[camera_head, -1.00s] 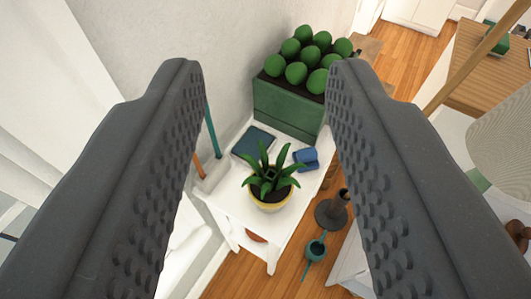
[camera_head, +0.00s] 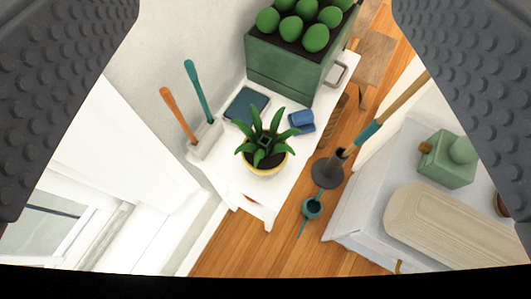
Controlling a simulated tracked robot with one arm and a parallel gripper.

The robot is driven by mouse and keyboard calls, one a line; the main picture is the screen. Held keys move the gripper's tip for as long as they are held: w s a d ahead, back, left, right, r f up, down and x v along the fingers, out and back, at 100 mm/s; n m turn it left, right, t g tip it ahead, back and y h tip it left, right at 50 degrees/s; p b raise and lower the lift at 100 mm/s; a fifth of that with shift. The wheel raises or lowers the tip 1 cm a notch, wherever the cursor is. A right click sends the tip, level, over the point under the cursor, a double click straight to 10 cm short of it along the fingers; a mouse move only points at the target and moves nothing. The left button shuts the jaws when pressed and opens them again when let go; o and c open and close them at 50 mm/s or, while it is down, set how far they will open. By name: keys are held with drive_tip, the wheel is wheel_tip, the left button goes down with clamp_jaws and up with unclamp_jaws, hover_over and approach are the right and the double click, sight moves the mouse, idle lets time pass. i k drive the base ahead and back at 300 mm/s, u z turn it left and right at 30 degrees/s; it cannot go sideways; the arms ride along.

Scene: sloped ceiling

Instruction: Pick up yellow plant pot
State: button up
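The yellow plant pot (camera_head: 266,171) holds a green spiky plant (camera_head: 266,143) that covers most of its top. It stands upright near the front end of a white table (camera_head: 225,173). My gripper (camera_head: 266,110) is open, with one dark textured finger at the upper left and the other at the upper right. The fingers are wide apart and hold nothing. The pot shows in the gap between them, lower in the picture and apart from both.
A green planter (camera_head: 285,75) with round bushes stands behind the pot. A dark blue book (camera_head: 246,105), a blue object (camera_head: 301,121) and a holder (camera_head: 205,138) with two tools share the table.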

sight(264, 152)
drive_tip(key=z, duration=0.6)
drive_tip(key=k, duration=1.35)
drive_tip(key=u, duration=0.75)
drive_tip(key=i, duration=1.05)
